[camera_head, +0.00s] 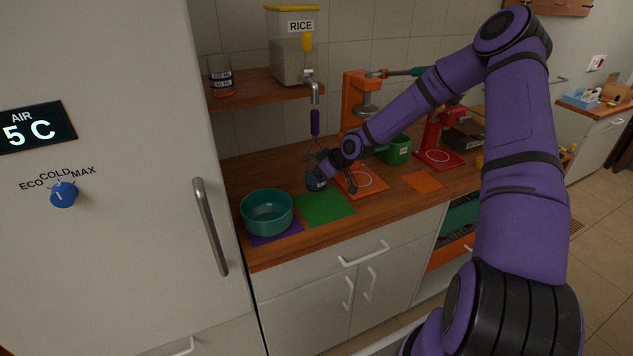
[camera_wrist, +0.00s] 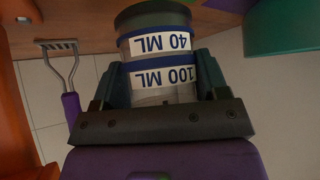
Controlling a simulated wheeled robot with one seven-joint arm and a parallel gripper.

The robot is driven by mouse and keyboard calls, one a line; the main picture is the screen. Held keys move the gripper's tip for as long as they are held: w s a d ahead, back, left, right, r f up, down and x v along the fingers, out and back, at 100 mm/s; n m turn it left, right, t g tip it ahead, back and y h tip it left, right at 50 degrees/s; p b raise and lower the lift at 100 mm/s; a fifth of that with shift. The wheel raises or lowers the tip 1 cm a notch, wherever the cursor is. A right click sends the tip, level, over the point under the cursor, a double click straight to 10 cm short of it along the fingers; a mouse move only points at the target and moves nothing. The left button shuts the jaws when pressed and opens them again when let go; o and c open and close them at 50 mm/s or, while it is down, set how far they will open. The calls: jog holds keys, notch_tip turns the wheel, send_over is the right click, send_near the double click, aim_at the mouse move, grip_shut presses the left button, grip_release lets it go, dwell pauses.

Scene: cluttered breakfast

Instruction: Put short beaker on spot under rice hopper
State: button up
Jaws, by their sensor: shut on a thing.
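My gripper (camera_head: 325,168) is shut on a clear beaker (camera_head: 316,183), low over the counter at the back edge of the green square mat (camera_head: 325,208). In the wrist view the gripper (camera_wrist: 160,85) has a jaw on each side of the beaker (camera_wrist: 158,72), whose labels read 40 ML and 100 ML upside down. Whether its base touches the counter or mat is unclear. The rice hopper (camera_head: 292,50), labelled RICE, stands on the wall shelf. Its metal spout (camera_head: 313,90) hangs over the shelf's right end, above the area near the gripper.
A teal bowl (camera_head: 267,211) sits on a purple mat (camera_head: 289,233) left of the green mat. A masher with a purple handle (camera_wrist: 73,113) hangs on the wall behind. Another beaker (camera_head: 220,76) stands on the shelf (camera_head: 262,93). Orange (camera_head: 347,95) and red (camera_head: 432,130) machines stand right.

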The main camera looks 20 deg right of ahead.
jog(key=shift+w, duration=0.4)
jog(key=shift+f, duration=1.8)
jog(key=shift+s, duration=0.1)
jog(key=o, duration=0.9)
jog(key=shift+f, duration=0.1)
jog(key=shift+o, duration=0.2)
